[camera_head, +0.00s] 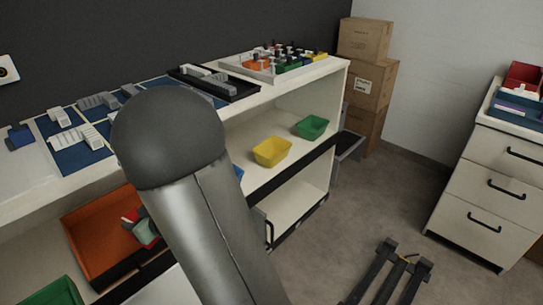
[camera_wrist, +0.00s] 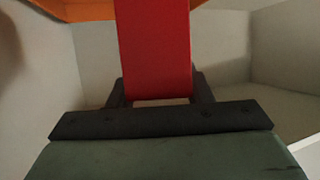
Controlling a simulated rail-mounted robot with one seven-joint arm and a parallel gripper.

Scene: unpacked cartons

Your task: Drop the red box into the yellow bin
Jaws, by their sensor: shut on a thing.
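The red box (camera_wrist: 155,48) fills the upper middle of the wrist view, upright between the two dark fingers of my gripper (camera_wrist: 159,92). The gripper is shut on it. In the head view, my grey-green gripper, with small red and white patches beside it, shows at the orange bin, partly behind my arm. I cannot tell there how high it is above the bin. The yellow bin (camera_head: 272,151) stands on the middle shelf, right of my arm, and looks empty. The gripper is well to the left of it.
The orange bin (camera_head: 91,249) stands on the left of the shelf. A green bin (camera_head: 311,126) is right of the yellow one, and another green bin (camera_head: 57,293) is at lower left. The white top (camera_head: 20,184) carries blue trays. My arm hides part of the shelf.

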